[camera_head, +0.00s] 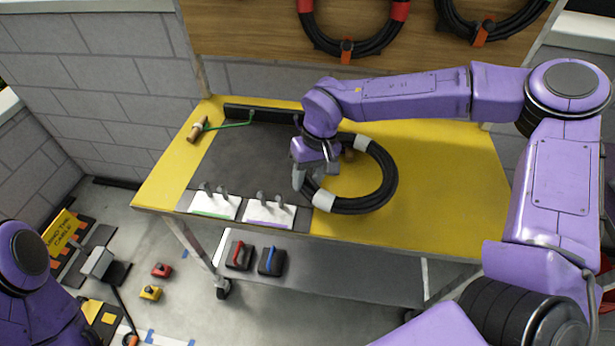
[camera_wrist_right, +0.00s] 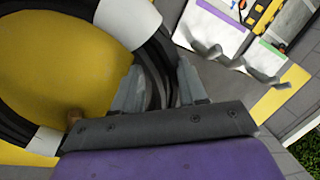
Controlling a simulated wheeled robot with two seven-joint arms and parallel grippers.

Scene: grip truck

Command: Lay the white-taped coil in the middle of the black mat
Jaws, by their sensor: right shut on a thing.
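The black coil with white tape bands (camera_head: 387,190) lies flat or nearly flat on the yellow tabletop, its left side over the right edge of the black mat (camera_head: 232,158). My right gripper (camera_head: 312,184) is shut on the coil's left side. In the right wrist view the black coil (camera_wrist_right: 75,15) passes between the fingers of my right gripper (camera_wrist_right: 158,88), close to a white band. I cannot tell whether the coil touches the table all around.
Two white plates with grey hooks (camera_head: 268,212) stand along the mat's front edge. A wooden handle with green cord (camera_head: 198,129) lies at the mat's left. A dark bar (camera_head: 262,115) runs along its back. The mat's middle is clear. Other coils (camera_head: 347,47) hang on the board behind.

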